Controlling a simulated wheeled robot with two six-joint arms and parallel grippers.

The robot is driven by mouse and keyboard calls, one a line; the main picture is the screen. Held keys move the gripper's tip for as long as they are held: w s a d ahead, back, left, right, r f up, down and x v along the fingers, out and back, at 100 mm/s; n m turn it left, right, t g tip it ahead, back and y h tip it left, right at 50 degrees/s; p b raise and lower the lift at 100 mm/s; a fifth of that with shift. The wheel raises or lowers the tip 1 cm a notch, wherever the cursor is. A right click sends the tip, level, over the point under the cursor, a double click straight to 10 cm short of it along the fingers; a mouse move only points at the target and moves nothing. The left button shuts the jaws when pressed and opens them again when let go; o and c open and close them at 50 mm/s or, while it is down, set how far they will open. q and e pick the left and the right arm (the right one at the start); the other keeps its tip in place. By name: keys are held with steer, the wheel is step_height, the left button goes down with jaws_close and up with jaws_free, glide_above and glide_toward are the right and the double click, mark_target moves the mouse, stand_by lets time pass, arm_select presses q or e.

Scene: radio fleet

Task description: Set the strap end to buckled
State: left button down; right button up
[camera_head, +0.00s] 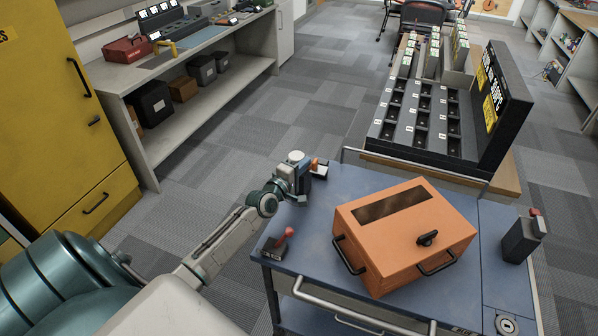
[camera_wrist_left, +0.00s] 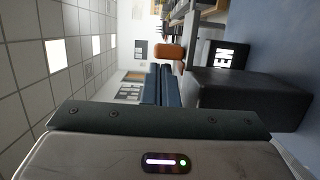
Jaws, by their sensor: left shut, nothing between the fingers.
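I cannot make out a strap end or a buckle for certain in either view. My left gripper (camera_head: 305,182) is low over the back left corner of the blue cart top (camera_head: 325,200). Its two blue fingers (camera_wrist_left: 156,86) are together and empty in the left wrist view. Beside it is a small dark block with an orange-red part (camera_head: 317,166), partly hidden by the gripper. A dark block (camera_wrist_left: 250,97) and a panel with white letters (camera_wrist_left: 228,56) show close to the fingers in the left wrist view. A rounded orange-brown thing (camera_wrist_left: 169,51) shows beyond the fingertips. My right gripper is out of view.
An orange case (camera_head: 450,232) with black handles fills the middle of the cart. A red-knobbed dark block (camera_head: 276,244) stands at front left, a dark box (camera_head: 521,240) at right. A black slotted rack (camera_head: 405,147) stands behind. Narrow cart space is bare left of the case.

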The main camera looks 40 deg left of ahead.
arm_select(q)
steer(key=d, duration=0.2)
steer(key=w+d+p, duration=0.1)
steer(key=d, duration=0.1)
steer(key=shift+d+p, duration=0.3)
steer(key=shift+d, duration=0.05)
stand_by(0.4)
